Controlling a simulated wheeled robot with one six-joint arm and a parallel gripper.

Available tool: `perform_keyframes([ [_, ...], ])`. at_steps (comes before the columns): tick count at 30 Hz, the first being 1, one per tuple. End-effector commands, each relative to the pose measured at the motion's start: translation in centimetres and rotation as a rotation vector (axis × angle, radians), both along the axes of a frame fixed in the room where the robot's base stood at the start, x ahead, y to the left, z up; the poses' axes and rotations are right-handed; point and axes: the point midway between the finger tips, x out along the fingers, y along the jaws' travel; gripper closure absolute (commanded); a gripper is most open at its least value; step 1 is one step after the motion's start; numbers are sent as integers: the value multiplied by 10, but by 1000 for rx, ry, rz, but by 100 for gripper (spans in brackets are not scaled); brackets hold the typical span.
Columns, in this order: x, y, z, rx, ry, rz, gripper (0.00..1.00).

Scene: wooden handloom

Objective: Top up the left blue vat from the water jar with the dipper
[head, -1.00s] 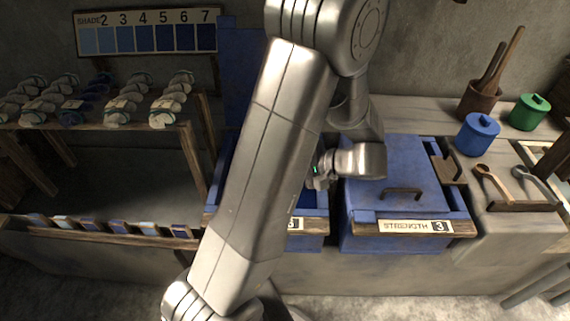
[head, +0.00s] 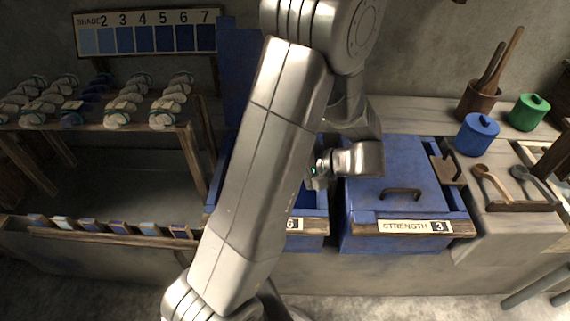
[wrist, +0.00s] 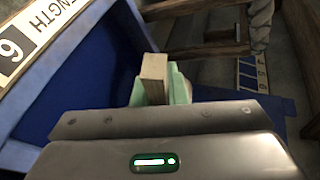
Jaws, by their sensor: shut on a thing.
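The left blue vat (head: 312,241) stands open behind my arm, which hides much of it. Its label reads 6 in the head view and shows close up in the wrist view (wrist: 35,35). My gripper (head: 316,178) is over this vat's right side, its fingers largely hidden in the head view. In the wrist view my gripper (wrist: 158,92) is shut on a squared wooden piece (wrist: 154,78), with pale green beside it. This may be the dipper's handle; no bowl shows. Blue (wrist: 95,75) fills the vat below. I cannot tell which vessel is the water jar.
The right blue vat (head: 385,175) is lidded and labelled strength 3. Blue (head: 478,134) and green (head: 528,112) lidded pots stand right, near a brown pot (head: 479,100) of wooden tools. Two spoons lie on a rack (head: 522,206). Skeins fill a shelf (head: 150,127) left.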

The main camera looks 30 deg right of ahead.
Motion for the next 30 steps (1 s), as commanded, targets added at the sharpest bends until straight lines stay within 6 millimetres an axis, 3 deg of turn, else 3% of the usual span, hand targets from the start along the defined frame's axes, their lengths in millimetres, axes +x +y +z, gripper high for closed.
perform_keyframes([
  [5,-4,23,5,-117,104,149,100],
  [9,-11,34,10,-309,232,309,100],
  [17,-11,26,32,-701,409,531,100],
  [24,13,12,70,-1051,463,705,100],
  [30,38,7,100,-1246,441,811,100],
])
